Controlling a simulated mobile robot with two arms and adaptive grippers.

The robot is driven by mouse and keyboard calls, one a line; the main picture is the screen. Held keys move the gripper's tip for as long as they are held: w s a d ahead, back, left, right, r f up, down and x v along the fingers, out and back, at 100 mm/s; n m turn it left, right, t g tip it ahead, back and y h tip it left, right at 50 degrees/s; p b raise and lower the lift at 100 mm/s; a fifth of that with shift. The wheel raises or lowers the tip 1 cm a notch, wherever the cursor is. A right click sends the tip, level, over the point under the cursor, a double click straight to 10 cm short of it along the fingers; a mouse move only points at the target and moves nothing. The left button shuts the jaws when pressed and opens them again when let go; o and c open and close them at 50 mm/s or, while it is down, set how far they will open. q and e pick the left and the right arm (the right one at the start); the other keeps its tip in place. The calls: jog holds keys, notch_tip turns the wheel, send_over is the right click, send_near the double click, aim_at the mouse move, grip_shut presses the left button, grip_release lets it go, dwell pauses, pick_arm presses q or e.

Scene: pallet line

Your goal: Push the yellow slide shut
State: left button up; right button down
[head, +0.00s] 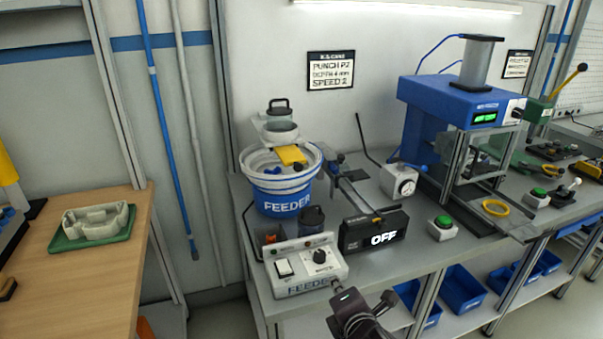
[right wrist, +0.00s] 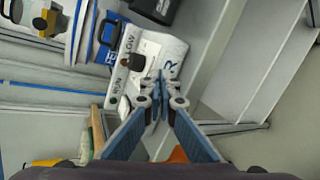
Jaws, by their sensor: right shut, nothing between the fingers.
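The yellow slide (head: 291,155) is a flat yellow plate under the clear hopper (head: 281,131) of the blue and white feeder bowl (head: 282,203). It sticks out toward the front, over the bowl. In the right wrist view a yellow patch of it (right wrist: 40,23) shows at the upper left. My right gripper (head: 343,292) is shut and empty, low in front of the bench at the right end of the feeder control box (head: 307,269). It is well below the slide and apart from it. In the right wrist view its fingertips (right wrist: 161,78) meet before the box. My left gripper is out of view.
A black display reading OFF (head: 374,232), a dark lidded jar (head: 311,219) and a green button box (head: 442,227) stand on the bench. A wooden table (head: 95,265) is at left.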

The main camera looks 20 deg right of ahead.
jog(key=w+r+n+t, duration=0.3)
jog(key=w+r+n, duration=0.25)
jog(key=r, duration=0.25)
jog(key=n+t+y, duration=0.1)
jog(key=n+t, duration=0.2)
jog(key=n, duration=0.7)
send_near(298, 169)
jog(key=shift+m, duration=0.25)
jog(key=w, duration=0.2)
jog(key=w+p, duration=0.1)
jog(key=w, duration=0.1)
jog(key=w+p, duration=0.1)
jog(key=w, duration=0.2)
jog(key=shift+d+r, duration=0.15)
jog(key=shift+d, duration=0.1)
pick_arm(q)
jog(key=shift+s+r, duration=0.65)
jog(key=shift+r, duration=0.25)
pick_arm(e)
jog(key=shift+y, duration=0.4)
